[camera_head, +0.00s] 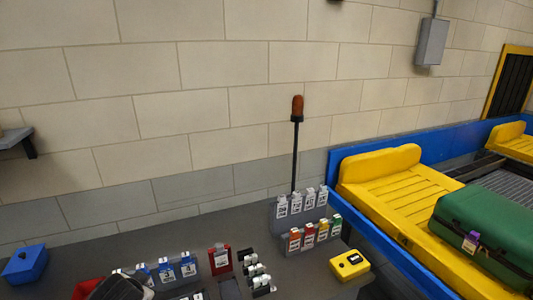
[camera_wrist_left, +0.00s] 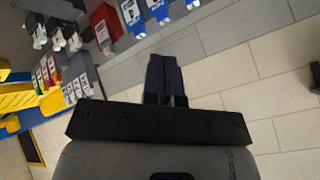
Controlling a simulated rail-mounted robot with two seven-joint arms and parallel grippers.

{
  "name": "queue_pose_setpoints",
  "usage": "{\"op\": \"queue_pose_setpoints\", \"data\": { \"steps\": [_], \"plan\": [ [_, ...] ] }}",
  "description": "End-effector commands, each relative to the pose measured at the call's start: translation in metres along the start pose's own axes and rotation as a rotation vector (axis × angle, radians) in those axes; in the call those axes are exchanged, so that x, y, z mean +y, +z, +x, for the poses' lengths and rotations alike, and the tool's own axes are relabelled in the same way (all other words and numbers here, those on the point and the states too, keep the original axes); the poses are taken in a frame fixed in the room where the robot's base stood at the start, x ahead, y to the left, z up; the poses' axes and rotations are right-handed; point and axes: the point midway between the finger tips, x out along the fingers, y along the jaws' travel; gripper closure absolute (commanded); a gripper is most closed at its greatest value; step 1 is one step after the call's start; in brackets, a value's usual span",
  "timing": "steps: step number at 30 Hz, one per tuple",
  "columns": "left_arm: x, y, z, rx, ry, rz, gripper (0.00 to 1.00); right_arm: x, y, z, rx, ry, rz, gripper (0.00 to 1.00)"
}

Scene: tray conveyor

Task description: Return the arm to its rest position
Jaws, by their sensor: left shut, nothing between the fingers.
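My left gripper (camera_wrist_left: 165,58) shows in the left wrist view with its two dark fingers together and nothing between them. Past its tips are the grey table edge and the tiled wall. A dark grey part of my left arm shows at the bottom left of the head view, above the table; its fingers cannot be made out there. My right gripper is in neither view.
The grey table (camera_head: 190,243) carries a blue block (camera_head: 24,264), blue-topped tags (camera_head: 165,271), a red holder (camera_head: 220,260), a tag rack (camera_head: 308,238) and a yellow button box (camera_head: 350,265). At right, a green suitcase (camera_head: 485,230) lies on a yellow tray (camera_head: 390,200) on the blue-sided conveyor.

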Motion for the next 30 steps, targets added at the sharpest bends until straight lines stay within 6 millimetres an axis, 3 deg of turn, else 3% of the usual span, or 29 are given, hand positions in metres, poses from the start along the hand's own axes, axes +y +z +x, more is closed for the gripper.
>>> {"op": "queue_pose_setpoints", "data": {
  "steps": [2,5,11,17,24,30],
  "plan": [
    [0.013,-0.013,-0.027,0.093,-0.014,0.048,1.0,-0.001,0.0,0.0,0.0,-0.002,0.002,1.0],
    [0.033,-0.014,-0.054,0.182,-0.022,0.083,1.0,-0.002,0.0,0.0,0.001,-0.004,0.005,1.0],
    [0.082,0.027,-0.092,0.277,0.015,0.039,1.0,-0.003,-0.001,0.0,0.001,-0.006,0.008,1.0],
    [0.128,0.104,-0.109,0.232,0.104,-0.086,1.0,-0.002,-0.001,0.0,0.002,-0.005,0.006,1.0],
    [0.187,0.212,-0.11,0.019,0.238,-0.195,1.0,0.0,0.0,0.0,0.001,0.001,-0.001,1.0],
    [0.227,0.281,-0.114,-0.151,0.313,-0.224,1.0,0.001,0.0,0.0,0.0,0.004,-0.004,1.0]
  ]
}}
